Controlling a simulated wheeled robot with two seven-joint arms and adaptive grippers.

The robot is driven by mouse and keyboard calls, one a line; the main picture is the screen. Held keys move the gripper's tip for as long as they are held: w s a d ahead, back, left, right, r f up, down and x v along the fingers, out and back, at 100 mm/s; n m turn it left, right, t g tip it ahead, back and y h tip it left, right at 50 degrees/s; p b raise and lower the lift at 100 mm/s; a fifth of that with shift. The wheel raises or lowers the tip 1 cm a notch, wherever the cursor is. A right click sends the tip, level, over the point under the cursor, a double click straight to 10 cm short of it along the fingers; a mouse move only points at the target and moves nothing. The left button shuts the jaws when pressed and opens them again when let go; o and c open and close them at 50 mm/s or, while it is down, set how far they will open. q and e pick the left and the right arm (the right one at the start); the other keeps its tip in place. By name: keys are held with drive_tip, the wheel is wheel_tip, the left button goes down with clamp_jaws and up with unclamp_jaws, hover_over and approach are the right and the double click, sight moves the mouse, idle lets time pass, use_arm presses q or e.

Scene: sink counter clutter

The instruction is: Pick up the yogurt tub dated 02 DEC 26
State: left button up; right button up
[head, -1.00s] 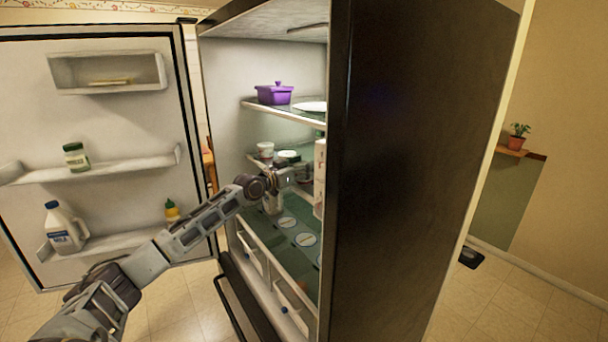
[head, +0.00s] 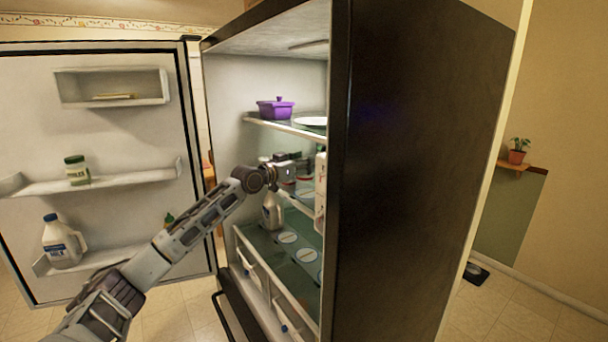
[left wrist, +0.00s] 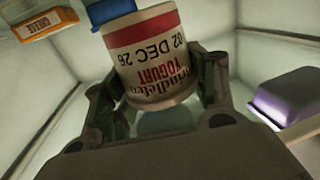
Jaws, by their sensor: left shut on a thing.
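The yogurt tub (left wrist: 150,62) is white with a red band and reads 02 DEC 26 upside down in the left wrist view. My left gripper (left wrist: 155,88) is shut on it, with a dark finger on each side. The tub looks tilted. In the head view my left gripper (head: 294,167) is inside the open fridge at the middle shelf level, and I cannot make out the tub there clearly. My right gripper is not in view.
A purple pot (head: 276,108) and a plate (head: 312,121) sit on the shelf above. A milk jug (head: 272,213) stands below my gripper, and a pale carton (head: 320,182) at its right. An orange box (left wrist: 46,24) shows in the wrist view.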

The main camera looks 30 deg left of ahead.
use_arm(q)
drive_tip(key=shift+r, duration=1.7)
